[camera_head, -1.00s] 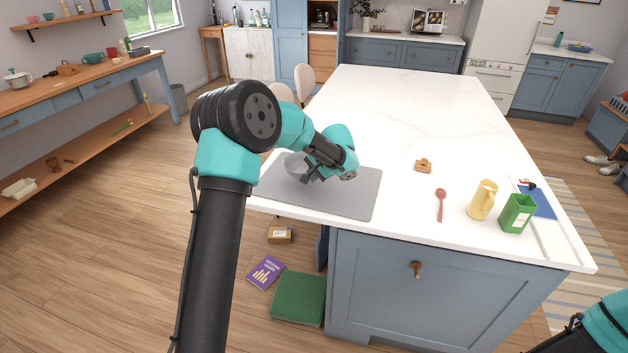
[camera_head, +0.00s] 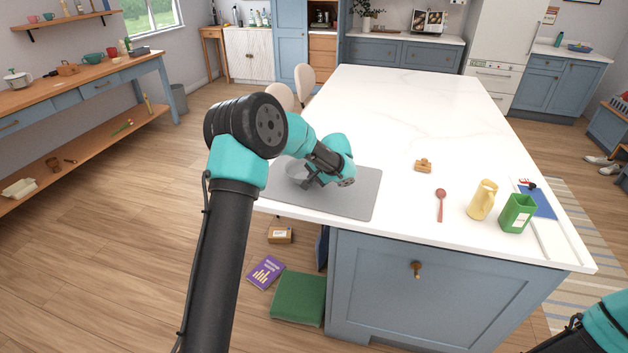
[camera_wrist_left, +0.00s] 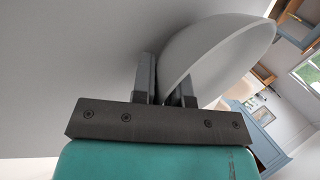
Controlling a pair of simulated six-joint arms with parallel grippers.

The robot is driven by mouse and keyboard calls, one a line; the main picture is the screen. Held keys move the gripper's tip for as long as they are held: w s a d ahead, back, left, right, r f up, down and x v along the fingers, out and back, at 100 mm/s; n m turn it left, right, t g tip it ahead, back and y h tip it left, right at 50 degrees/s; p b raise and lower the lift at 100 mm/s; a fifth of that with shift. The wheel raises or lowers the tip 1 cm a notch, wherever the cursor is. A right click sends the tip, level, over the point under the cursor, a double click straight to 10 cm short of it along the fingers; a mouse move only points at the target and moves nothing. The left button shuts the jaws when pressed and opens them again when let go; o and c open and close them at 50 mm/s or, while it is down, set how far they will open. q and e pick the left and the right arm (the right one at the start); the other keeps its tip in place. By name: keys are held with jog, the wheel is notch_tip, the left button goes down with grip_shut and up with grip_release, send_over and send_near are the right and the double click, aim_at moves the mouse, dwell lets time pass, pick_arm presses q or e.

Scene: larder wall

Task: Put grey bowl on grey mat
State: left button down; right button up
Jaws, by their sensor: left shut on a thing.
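The grey bowl (camera_head: 294,170) is over the left part of the grey mat (camera_head: 345,193) on the white island, partly hidden by my left arm. My left gripper (camera_head: 308,183) is shut on the bowl's rim. In the left wrist view the bowl (camera_wrist_left: 222,55) has its wall between the two fingers of the left gripper (camera_wrist_left: 165,80). The plain grey mat surface (camera_wrist_left: 70,70) fills the left of that view. I cannot tell whether the bowl touches the mat. Only part of my right arm shows at the lower right; its gripper is out of view.
On the island's right are a small wooden item (camera_head: 423,166), a red spoon (camera_head: 440,204), a yellow jug (camera_head: 482,200) and a green box (camera_head: 516,214). The island's middle and far end are clear. Chairs (camera_head: 303,82) stand along its left side.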

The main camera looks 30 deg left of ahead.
pick_arm(q)
jog(key=shift+f, duration=0.15)
jog(key=c, duration=1.4)
grip_release()
jog(key=v, duration=1.2)
